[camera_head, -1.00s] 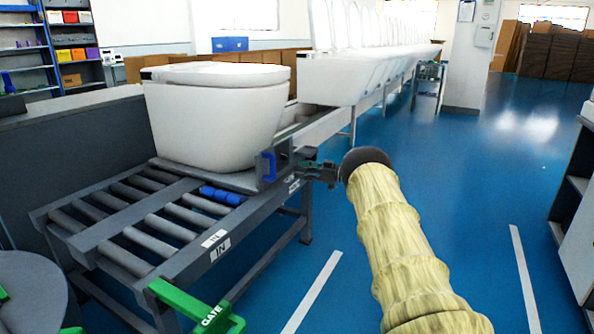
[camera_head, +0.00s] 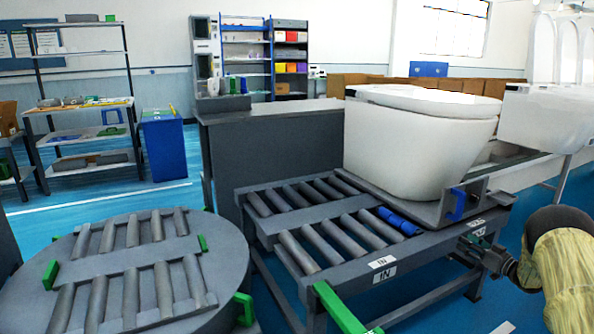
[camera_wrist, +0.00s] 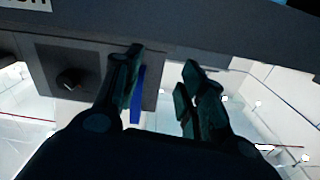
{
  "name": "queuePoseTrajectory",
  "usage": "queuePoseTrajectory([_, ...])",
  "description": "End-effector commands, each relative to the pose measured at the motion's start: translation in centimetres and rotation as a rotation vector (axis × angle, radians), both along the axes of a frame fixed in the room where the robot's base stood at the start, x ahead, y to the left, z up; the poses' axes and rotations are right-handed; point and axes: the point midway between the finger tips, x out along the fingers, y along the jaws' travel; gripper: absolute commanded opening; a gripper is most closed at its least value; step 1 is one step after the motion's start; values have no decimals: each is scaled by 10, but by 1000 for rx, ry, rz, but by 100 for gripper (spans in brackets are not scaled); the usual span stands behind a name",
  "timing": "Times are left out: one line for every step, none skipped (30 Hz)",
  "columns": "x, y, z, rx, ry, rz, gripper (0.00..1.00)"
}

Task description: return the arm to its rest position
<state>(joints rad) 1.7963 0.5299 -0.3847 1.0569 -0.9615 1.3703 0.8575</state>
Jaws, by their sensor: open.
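My gripper (camera_head: 484,254) is at the right of the head view, low beside the conveyor frame, at the end of my yellow-sleeved arm. In the wrist view my gripper (camera_wrist: 160,85) shows two dark fingers spread apart with nothing held between them. A grey conveyor edge (camera_wrist: 200,28) crosses the top of that view. A blue strip (camera_wrist: 137,95) shows behind the left finger. In the head view a blue handle (camera_head: 457,204) stands on the bracket above my gripper.
A white toilet (camera_head: 420,145) sits on the roller conveyor (camera_head: 335,235). A round roller turntable (camera_head: 135,270) with green stops is at the left. A green gate bar (camera_head: 340,308) juts out at the front. Shelves and a blue bin (camera_head: 163,145) stand behind.

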Motion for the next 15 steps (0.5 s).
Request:
queuePoseTrajectory([-3, 19, -24, 19, 30, -31, 41])
queuePoseTrajectory([-5, 29, -38, 28, 48, -53, 41])
queuePoseTrajectory([-9, 43, -56, 37, 72, -82, 41])
queuePoseTrajectory([-13, 53, -69, 43, 93, -103, 41])
queuePoseTrajectory([-17, 63, -83, 47, 115, -123, 41])
queuePoseTrajectory([-24, 78, -100, 53, 144, -147, 41])
queuePoseTrajectory([-30, 88, -113, 55, 169, -165, 41])
queuePoseTrajectory([-36, 98, -125, 57, 192, -182, 41])
queuePoseTrajectory([-45, 113, -142, 59, 227, -203, 41])
queuePoseTrajectory([-52, 123, -154, 60, 252, -217, 41])
queuePoseTrajectory([-60, 134, -165, 60, 279, -232, 41])
queuePoseTrajectory([-71, 147, -180, 58, 313, -249, 41])
queuePoseTrajectory([-80, 158, -191, 55, 342, -261, 41])
queuePoseTrajectory([-89, 168, -201, 54, 369, -272, 41])
queuePoseTrajectory([-103, 182, -214, 49, 407, -286, 41])
